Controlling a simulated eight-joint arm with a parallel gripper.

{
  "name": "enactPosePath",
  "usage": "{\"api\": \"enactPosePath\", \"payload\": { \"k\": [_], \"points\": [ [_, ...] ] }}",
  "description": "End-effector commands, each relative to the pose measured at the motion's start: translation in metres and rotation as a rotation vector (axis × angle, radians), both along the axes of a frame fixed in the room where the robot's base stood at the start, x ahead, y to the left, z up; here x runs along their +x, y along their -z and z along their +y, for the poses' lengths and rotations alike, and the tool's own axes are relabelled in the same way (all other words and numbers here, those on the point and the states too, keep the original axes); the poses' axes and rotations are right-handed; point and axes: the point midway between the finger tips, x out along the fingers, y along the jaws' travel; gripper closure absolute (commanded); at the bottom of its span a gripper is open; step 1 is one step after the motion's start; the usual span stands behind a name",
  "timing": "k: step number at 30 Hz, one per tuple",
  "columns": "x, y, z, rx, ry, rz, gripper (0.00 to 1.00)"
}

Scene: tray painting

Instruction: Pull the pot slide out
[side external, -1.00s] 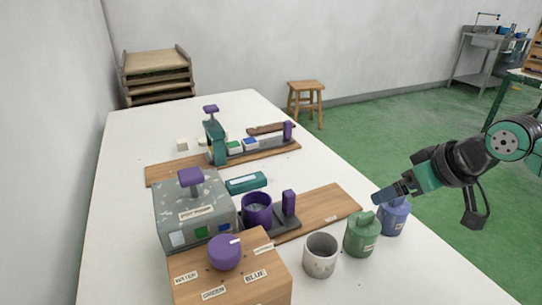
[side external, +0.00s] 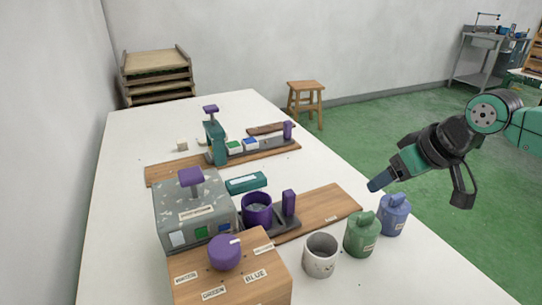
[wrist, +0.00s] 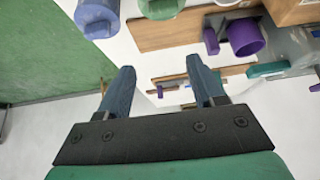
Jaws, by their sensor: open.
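The pot slide (side external: 287,220) is a dark grey carriage with an upright purple handle (side external: 289,202), on a wooden board in front of the grey paint machine. A purple pot (side external: 257,208) stands on its left end, beside the machine. The pot (wrist: 245,37) and the handle (wrist: 211,41) also show at the upper right of the wrist view. My gripper (side external: 374,187) hangs in the air right of the slide, above the blue jar, apart from everything. In the wrist view its two blue fingers (wrist: 163,85) are spread with nothing between them.
A blue jar (side external: 393,216), a green jar (side external: 362,236) and a grey cup (side external: 321,256) line the table's right edge. A wooden box with a purple knob (side external: 225,252) stands in front. A teal stamping press (side external: 215,142) stands behind.

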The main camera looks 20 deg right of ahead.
Motion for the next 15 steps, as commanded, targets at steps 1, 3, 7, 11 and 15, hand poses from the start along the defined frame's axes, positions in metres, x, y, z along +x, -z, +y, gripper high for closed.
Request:
{"api": "enactPosePath", "payload": {
  "k": [1, 3, 7, 11, 15],
  "points": [
    [0.010, -0.005, 0.005, 0.006, -0.004, 0.031, 0.39],
    [0.026, -0.010, 0.012, 0.013, -0.008, 0.085, 0.39],
    [0.055, -0.012, 0.028, 0.022, -0.011, 0.190, 0.39],
    [0.084, -0.004, 0.047, 0.022, -0.013, 0.295, 0.39],
    [0.112, 0.015, 0.069, 0.012, -0.010, 0.404, 0.39]
  ]
}}
